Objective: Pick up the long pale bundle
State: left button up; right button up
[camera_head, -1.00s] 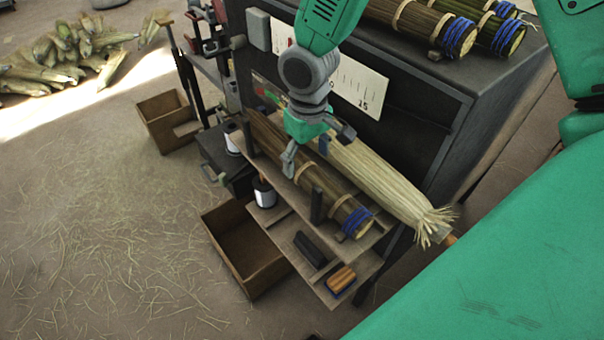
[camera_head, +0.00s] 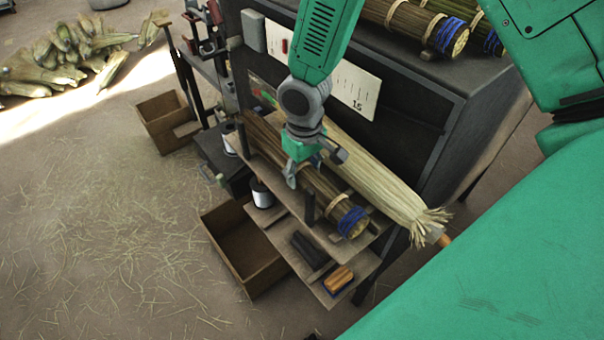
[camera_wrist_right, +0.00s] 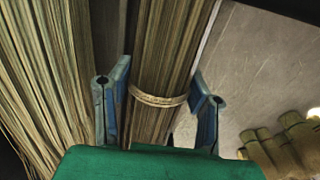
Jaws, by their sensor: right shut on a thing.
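The long pale bundle (camera_head: 375,175) lies slanting along the back of the bench shelf, its frayed end and a wooden handle tip at the lower right. Beside it, in front, lies a darker brown bundle (camera_head: 325,190) with twine bands and blue bindings at its near end. My right gripper (camera_head: 314,168) is down over the darker bundle. In the right wrist view its fingers (camera_wrist_right: 158,100) stand on both sides of the darker bundle (camera_wrist_right: 160,55) by a twine band, shut on it. The pale bundle (camera_wrist_right: 40,75) is outside the fingers, to the left. My left gripper is not in view.
More blue-bound bundles (camera_head: 415,25) lie on the dark cabinet top (camera_head: 470,68). Upright pegs (camera_head: 310,208) flank the darker bundle. A white spool (camera_head: 262,194), a brush (camera_head: 339,279) and open wooden boxes (camera_head: 235,250) are close by. Straw-strewn floor lies left.

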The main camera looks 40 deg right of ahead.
jog(key=shift+s+d+f, duration=0.2)
jog(key=shift+a+r, duration=0.15)
jog(key=shift+r, duration=0.05)
jog(key=shift+c, duration=0.2)
notch_tip(320, 180, up, 18)
jog(key=shift+w+a, duration=0.2)
jog(key=shift+a, duration=0.2)
jog(key=shift+f, duration=0.1)
jog(key=shift+d, duration=0.2)
